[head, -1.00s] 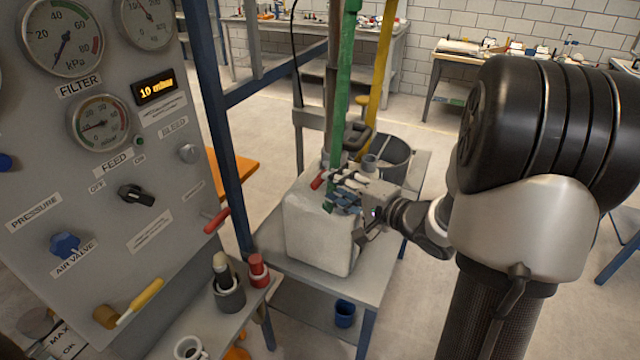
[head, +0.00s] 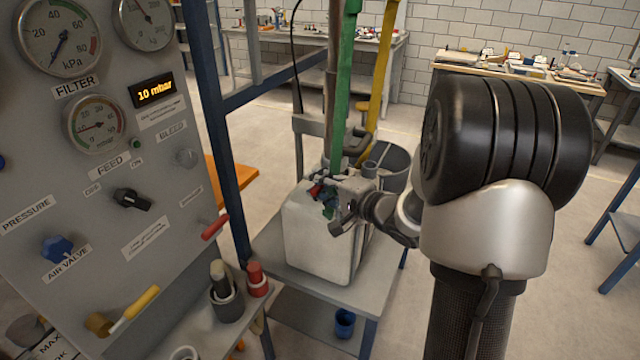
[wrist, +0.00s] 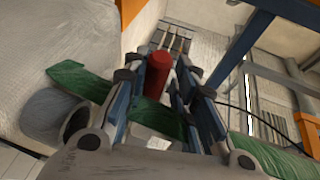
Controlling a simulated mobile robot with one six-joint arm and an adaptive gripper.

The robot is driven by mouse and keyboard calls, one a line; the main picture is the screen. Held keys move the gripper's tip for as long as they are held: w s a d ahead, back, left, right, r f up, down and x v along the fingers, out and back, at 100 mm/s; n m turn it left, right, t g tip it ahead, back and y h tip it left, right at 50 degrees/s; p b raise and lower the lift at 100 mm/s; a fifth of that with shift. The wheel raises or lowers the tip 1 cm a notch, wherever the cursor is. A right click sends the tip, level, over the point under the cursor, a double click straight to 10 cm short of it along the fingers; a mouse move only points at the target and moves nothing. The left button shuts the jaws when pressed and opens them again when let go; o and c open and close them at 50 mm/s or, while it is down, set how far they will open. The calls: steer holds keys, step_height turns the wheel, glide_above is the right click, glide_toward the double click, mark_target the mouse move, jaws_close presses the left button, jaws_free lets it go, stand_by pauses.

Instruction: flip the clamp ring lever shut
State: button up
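The clamp ring lever shows as a red grip (head: 316,191) above the pale, bulky container (head: 310,240) in the head view. In the wrist view the red grip (wrist: 158,75) stands between the two fingers of my gripper (wrist: 160,82). The fingers are apart, one on each side of it. The left fingertip looks very close to the grip, and a small gap shows on the right. I cannot tell whether they touch. In the head view my gripper (head: 328,196) is at the lever and partly covers it. The ring itself cannot be made out.
A green band (wrist: 80,84) passes behind the fingers in the wrist view. A tall green member (head: 347,80) and a yellow one (head: 381,75) rise behind the container. A gauge panel (head: 100,220) and blue post (head: 215,130) stand left. Open floor (head: 590,265) lies right.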

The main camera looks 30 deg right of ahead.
steer(key=shift+r, duration=0.15)
jaws_close()
steer(key=shift+w+r, duration=0.1)
steer(key=shift+f+n+t, duration=0.5)
steer(key=shift+n+t, duration=0.1)
steer(key=shift+n, duration=0.1)
steer(key=shift+o, duration=0.2)
jaws_free()
steer(key=o, duration=0.4)
steer(key=shift+f, duration=0.15)
steer(key=shift+c, duration=0.2)
